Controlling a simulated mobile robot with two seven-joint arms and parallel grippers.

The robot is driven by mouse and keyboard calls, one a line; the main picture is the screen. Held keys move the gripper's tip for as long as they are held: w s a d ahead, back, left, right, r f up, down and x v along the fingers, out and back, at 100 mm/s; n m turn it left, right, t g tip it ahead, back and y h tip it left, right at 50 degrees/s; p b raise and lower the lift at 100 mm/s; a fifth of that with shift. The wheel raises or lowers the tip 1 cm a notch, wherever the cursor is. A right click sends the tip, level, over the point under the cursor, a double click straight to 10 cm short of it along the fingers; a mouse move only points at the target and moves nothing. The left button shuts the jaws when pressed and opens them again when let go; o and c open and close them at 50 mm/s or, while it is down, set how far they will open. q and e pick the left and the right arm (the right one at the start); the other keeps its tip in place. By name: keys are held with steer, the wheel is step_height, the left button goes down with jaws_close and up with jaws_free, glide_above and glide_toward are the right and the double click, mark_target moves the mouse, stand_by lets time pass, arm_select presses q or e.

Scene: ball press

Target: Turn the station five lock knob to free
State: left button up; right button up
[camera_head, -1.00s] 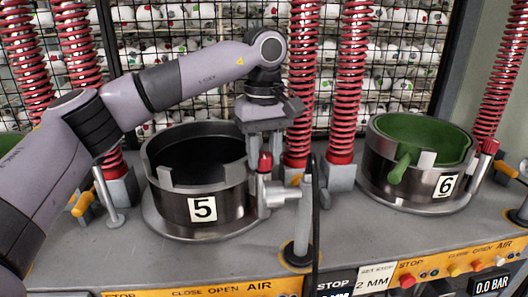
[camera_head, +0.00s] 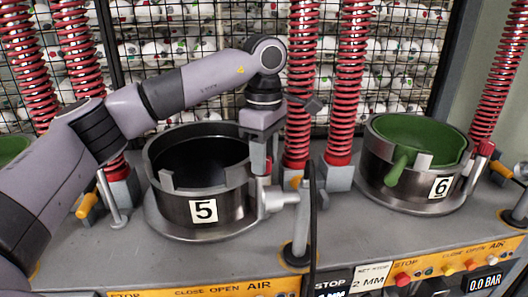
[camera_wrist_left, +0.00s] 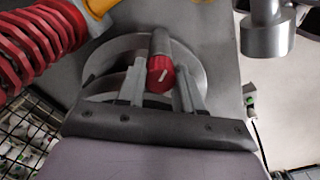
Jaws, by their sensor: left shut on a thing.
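The station five drum (camera_head: 235,212) is a dark metal ring labelled 5, left of centre in the head view. Its red lock knob (camera_head: 267,180) sits at the drum's right side, mostly hidden behind my left gripper (camera_head: 264,168). In the left wrist view the red knob (camera_wrist_left: 160,76) shows a short, slanted white mark on its face. The fingers of my left gripper (camera_wrist_left: 161,88) stand on either side of the knob and are shut on it. My right gripper is in neither view.
Station six (camera_head: 440,205), with a green lining, stands to the right. Red coil springs (camera_head: 299,80) rise behind and between the stations. A grey post (camera_head: 301,225) stands close to the right of my gripper. Control panels (camera_head: 440,268) run along the front edge.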

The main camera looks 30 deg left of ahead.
arm_select(q)
steer(key=n, duration=0.4)
steer(key=shift+n+p, duration=0.3)
steer(key=shift+p, duration=0.05)
steer(key=shift+w+n, duration=0.1)
steer(key=shift+n, duration=1.8)
steer(key=shift+a, duration=0.1)
steer(key=o, duration=0.8)
steer(key=shift+c, duration=0.2)
steer(key=shift+r, duration=0.1)
step_height(320, 180, up, 7)
steer(key=shift+r, duration=0.1)
